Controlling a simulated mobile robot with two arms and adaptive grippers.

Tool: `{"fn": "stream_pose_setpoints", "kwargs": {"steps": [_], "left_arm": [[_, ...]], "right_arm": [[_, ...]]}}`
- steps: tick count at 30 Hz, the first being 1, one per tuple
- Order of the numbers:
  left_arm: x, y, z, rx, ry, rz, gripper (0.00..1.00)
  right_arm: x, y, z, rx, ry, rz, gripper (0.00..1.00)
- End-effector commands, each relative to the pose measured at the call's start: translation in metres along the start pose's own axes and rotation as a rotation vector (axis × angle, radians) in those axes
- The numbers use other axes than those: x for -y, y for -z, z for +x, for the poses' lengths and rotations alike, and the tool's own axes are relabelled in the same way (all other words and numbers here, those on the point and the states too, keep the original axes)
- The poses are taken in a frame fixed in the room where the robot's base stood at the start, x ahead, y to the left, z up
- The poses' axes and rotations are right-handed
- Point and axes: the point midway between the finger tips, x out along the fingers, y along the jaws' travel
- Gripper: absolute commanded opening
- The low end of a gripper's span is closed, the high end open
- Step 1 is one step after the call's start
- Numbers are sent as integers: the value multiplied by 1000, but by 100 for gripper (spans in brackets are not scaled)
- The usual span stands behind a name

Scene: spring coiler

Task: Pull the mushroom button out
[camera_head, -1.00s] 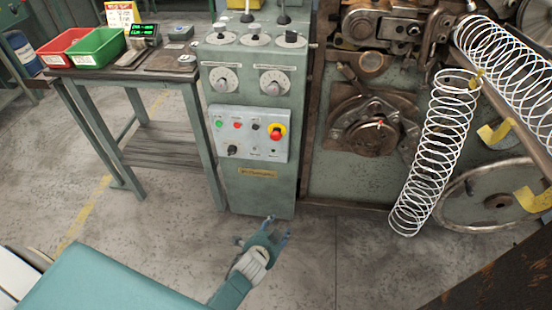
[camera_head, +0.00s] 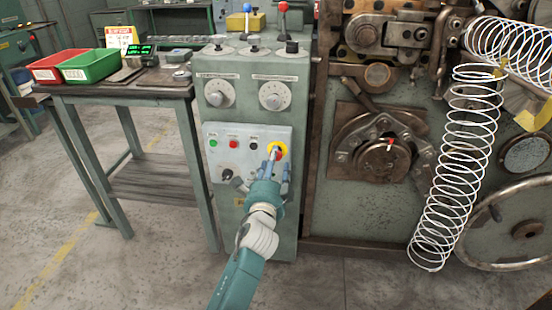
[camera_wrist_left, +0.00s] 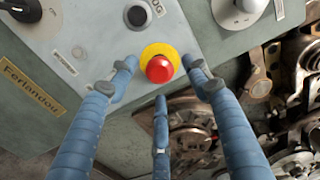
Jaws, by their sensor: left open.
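The red mushroom button with its yellow collar (camera_head: 279,149) sits at the right of the light grey control panel (camera_head: 215,145). My left gripper (camera_head: 268,165) is at the panel, its fingers pointing at the button, and one finger partly covers the button in the head view. In the left wrist view the red button (camera_wrist_left: 159,69) lies between the spread fingertips of my left gripper (camera_wrist_left: 162,80), with a third finger below it. The gripper is open and empty. I cannot tell whether any fingertip touches the button. My right gripper is not in view.
Small green, red and black controls sit left of the button, with a black knob (camera_head: 227,175) lower left. Two dials (camera_head: 272,96) are above. A coiling machine with a white spring (camera_head: 455,170) stands right; a table with bins (camera_head: 90,66) stands left.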

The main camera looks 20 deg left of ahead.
Motion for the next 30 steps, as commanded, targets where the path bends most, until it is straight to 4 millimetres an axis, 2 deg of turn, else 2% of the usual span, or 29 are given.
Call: {"fn": "stream_pose_setpoints", "kwargs": {"steps": [3, 7, 18, 19, 26, 30], "left_arm": [[-1, 0, 20, 0, 0, 0, 49], [-1, 0, 34, 1, 0, -1, 49], [-1, 0, 40, 0, -1, -1, 49], [-1, 0, 40, 0, -1, -1, 47], [-1, 0, 40, 0, -2, -1, 1], [-1, 0, 40, 0, -2, -1, 0]], "right_arm": [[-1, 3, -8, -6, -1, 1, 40], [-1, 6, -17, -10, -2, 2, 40], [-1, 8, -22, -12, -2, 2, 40], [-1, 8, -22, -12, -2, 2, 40], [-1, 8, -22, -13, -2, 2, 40], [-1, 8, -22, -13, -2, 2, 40]]}}
